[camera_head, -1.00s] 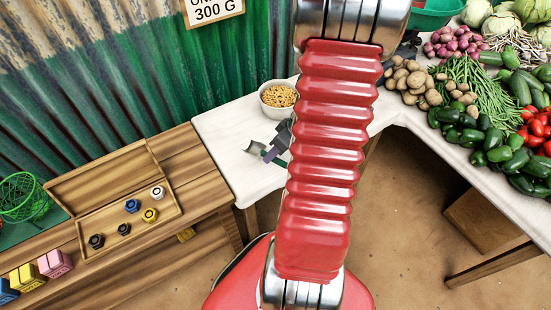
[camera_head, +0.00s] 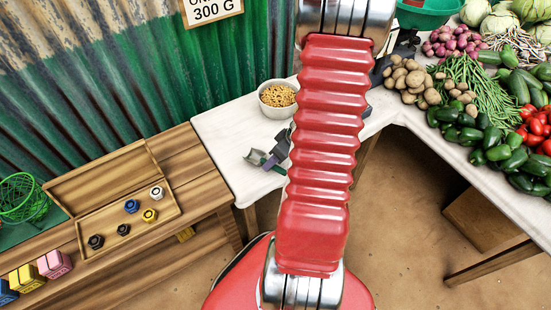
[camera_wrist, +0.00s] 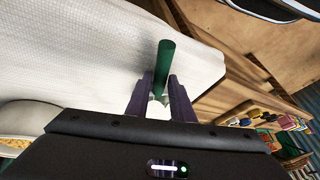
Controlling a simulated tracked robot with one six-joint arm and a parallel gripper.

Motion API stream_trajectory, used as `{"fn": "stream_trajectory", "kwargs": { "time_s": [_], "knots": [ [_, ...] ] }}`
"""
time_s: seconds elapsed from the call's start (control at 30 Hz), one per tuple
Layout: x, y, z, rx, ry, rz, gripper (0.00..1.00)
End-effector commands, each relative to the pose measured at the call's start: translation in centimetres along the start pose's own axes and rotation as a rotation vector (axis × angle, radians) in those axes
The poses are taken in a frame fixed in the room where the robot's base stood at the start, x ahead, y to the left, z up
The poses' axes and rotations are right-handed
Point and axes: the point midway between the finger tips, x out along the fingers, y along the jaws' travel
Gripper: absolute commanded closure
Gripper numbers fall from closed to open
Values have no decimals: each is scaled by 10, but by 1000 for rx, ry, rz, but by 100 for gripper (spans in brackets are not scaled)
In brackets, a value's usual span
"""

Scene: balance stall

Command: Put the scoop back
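The scoop (camera_wrist: 165,68) shows in the wrist view as a dark green round handle between the two purple fingers of my gripper (camera_wrist: 160,92). The fingers lie close along both sides of it and appear shut on it. The handle's free end points away from my palm, over the white table cloth. In the head view my gripper (camera_head: 268,160) is over the left end of the white table, in front of the bowl, with the scoop's grey-green end (camera_head: 254,157) at its left. The scoop's head is hidden, and I cannot tell its height above the cloth.
A white bowl of yellow-brown pieces (camera_head: 278,110) stands behind my gripper. The wooden bench (camera_head: 190,165) at left bears an open box (camera_head: 100,218) of small weights, coloured blocks and a green wire basket (camera_head: 22,197). Vegetables cover the right table. The table's near-left corner is clear.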

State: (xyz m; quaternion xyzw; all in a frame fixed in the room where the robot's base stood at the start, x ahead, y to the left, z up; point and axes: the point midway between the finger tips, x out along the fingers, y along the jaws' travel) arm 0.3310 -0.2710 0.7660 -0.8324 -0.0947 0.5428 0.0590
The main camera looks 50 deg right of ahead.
Motion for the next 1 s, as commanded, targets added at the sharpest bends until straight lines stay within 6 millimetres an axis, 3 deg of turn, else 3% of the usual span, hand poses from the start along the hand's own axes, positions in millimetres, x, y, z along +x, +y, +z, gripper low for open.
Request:
{"fn": "stream_trajectory", "kwargs": {
  "time_s": [0.17,0.57,1.0],
  "knots": [
    [0,0,0,0,0,0,66],
    [-4,0,-1,-1,1,1,66],
    [-54,0,-2,-1,3,3,66]
  ]
}}
